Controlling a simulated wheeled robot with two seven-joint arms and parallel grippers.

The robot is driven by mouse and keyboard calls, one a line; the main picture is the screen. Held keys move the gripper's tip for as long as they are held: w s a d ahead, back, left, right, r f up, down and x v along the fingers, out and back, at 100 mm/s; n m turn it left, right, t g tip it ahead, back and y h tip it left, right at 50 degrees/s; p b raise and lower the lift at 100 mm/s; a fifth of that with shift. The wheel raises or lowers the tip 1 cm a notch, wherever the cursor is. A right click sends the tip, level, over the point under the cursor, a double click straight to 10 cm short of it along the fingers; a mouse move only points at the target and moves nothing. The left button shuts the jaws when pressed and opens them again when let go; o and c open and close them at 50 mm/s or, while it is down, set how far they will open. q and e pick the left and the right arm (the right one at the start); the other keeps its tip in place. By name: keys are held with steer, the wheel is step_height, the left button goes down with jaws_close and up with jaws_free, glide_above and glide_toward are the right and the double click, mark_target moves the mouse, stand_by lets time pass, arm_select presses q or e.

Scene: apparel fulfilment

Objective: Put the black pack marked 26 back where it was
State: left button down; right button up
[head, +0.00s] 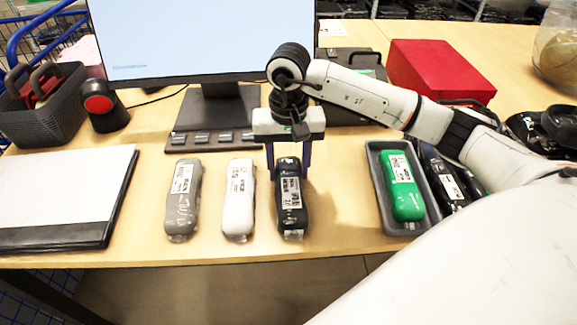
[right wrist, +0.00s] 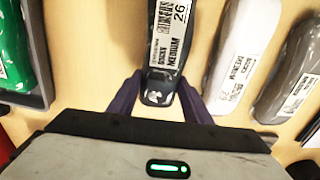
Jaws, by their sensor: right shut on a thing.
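The black pack marked 26 (head: 291,205) lies on the table, in line with a white pack and a grey pack to its left. Its label with 26 shows in the right wrist view (right wrist: 171,45). My right gripper (head: 288,165) reaches down from above and is shut on the far end of this pack, with one purple finger on each side (right wrist: 160,98). The pack appears to rest on the table. My left gripper is not in view.
A white pack (head: 239,200) lies close beside it, then a grey pack (head: 183,200). A grey tray (head: 425,215) with a green pack (head: 403,185) is to the right, with another black pack (head: 445,180) beside it. A monitor stand (head: 215,108) is behind. Bare table separates the black pack and tray.

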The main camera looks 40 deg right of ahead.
steer(key=o, duration=1.1)
steer(key=shift+f, duration=0.15)
steer(key=shift+c, duration=0.2)
step_height(320, 180, up, 12)
steer(key=shift+r, duration=0.2)
